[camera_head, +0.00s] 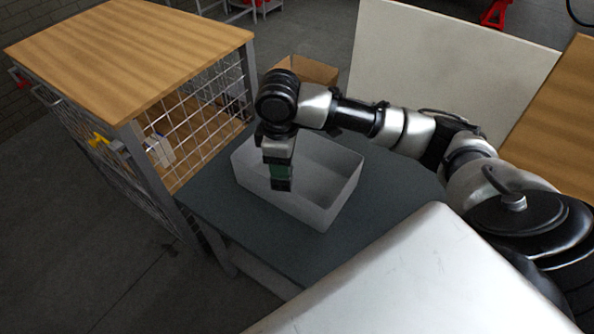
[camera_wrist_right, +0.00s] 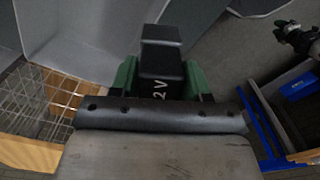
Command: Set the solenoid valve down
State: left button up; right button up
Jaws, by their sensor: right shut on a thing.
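My right gripper (camera_head: 280,172) points down over the light grey bin (camera_head: 340,203), inside the outline of its left half in the head view. It is shut on the solenoid valve, a black block with "2 V" readable on it, seen between the green fingers in the right wrist view (camera_wrist_right: 161,65). I cannot tell whether the valve touches the bin floor. My left gripper is not in view.
The bin stands on a dark grey table (camera_head: 215,205). A wire-mesh cage with a wooden top (camera_head: 130,50) stands close on the left. A cardboard box (camera_head: 305,70) is behind the bin, and a pale panel (camera_head: 450,60) stands behind my right arm.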

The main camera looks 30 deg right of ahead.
jog(key=w+d+f+n+b, duration=0.3)
jog(key=w+d+f+n, duration=0.35)
jog(key=n, duration=0.65)
jog(key=f, duration=0.2)
jog(key=d+f, duration=0.1)
jog(key=f, duration=0.2)
jog(key=w+d+f, duration=0.1)
jog(key=f, duration=0.2)
jog(key=shift+d, duration=0.15)
jog(key=shift+f, duration=0.1)
jog(key=o, duration=1.3)
jog(key=shift+s, duration=0.1)
jog(key=shift+o, duration=0.2)
notch_tip(320, 180, up, 12)
